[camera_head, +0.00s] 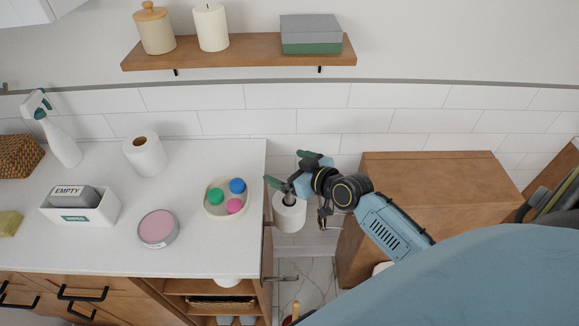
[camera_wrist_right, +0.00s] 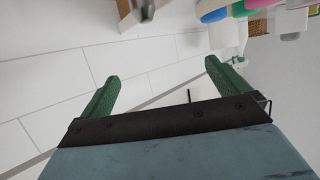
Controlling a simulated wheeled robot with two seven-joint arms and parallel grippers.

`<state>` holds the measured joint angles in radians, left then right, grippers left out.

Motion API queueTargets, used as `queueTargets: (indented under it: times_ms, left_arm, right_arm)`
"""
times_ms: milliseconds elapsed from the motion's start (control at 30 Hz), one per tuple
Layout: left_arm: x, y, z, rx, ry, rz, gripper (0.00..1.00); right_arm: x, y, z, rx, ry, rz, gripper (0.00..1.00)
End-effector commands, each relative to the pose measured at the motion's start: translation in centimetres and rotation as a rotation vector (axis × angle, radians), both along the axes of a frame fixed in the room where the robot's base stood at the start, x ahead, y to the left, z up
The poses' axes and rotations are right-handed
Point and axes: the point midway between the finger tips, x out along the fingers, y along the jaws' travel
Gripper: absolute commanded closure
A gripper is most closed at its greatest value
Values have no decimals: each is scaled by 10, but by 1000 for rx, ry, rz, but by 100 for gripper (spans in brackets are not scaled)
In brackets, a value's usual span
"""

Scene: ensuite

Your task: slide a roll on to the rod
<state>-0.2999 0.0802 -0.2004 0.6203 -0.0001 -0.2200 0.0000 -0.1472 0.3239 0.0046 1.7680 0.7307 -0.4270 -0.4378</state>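A white roll (camera_head: 289,214) is upright in the gap beside the counter's right end, with a dark shape at its top opening. Whether a rod runs through it is hidden. A second white roll (camera_head: 146,155) stands on the counter. A metal bar (camera_head: 284,278) sticks out low from the cabinet side; I cannot tell if it is the rod. My right gripper (camera_head: 291,170) is above the first roll, its green fingers apart. In the right wrist view the gripper (camera_wrist_right: 162,78) is open with nothing between its fingers. My left gripper is out of view.
A wooden cabinet (camera_head: 430,180) stands right of the gap. A shelf (camera_head: 240,55) hangs above.

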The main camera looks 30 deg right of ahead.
Motion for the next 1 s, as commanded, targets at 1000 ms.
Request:
queueTargets:
  times_ms: [1000]
  left_arm:
    - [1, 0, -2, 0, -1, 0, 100]
  right_arm:
    - [-118, -28, 43, 0, 2, 0, 0]
